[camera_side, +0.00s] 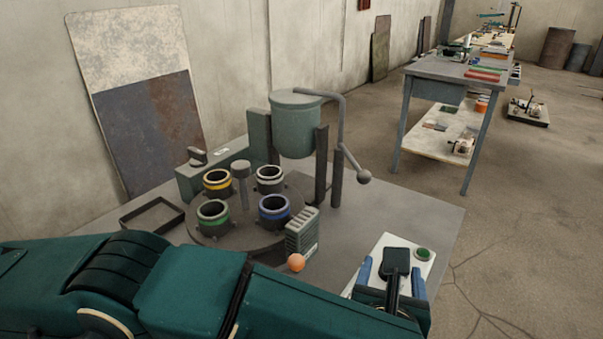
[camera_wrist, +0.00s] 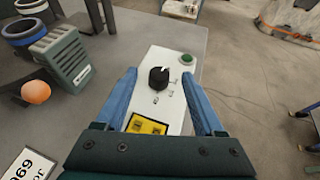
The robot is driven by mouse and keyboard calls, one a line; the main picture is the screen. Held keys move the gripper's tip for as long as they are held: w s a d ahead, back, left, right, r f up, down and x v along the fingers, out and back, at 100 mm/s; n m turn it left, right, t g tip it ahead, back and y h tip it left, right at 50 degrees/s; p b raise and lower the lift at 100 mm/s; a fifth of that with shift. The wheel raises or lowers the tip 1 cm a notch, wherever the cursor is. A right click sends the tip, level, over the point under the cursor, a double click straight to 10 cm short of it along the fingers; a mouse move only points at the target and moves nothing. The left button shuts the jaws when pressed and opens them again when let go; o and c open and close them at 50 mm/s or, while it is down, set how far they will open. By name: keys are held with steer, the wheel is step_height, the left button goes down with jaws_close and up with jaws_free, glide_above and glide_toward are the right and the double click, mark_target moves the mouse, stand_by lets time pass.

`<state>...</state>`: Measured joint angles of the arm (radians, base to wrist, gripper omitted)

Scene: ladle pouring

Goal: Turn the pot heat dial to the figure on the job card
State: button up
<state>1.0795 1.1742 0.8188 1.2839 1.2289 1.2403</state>
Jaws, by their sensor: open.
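The heat dial is a black round knob (camera_wrist: 159,77) with a pale pointer mark, on a white panel (camera_wrist: 150,101) with small markings I cannot read. In the side view the panel (camera_side: 384,243) shows at the front right, with the dial hidden behind my gripper. My gripper (camera_wrist: 159,74) is open, its two blue fingers left and right of the dial and apart from it in the picture. It also shows in the side view (camera_side: 392,278). A white card (camera_wrist: 27,164), cut by the frame edge, has inverted print that seems to read 690.
A green button (camera_wrist: 187,58) and a yellow label (camera_wrist: 148,125) are on the panel. A ribbed grey-green block (camera_side: 302,234), an orange ball (camera_side: 296,262) and a turntable (camera_side: 240,236) with several ringed cups stand left. A pot (camera_side: 296,128) stands behind.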

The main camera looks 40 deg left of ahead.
step_height(320, 180, up, 6)
steer(key=shift+f, duration=0.15)
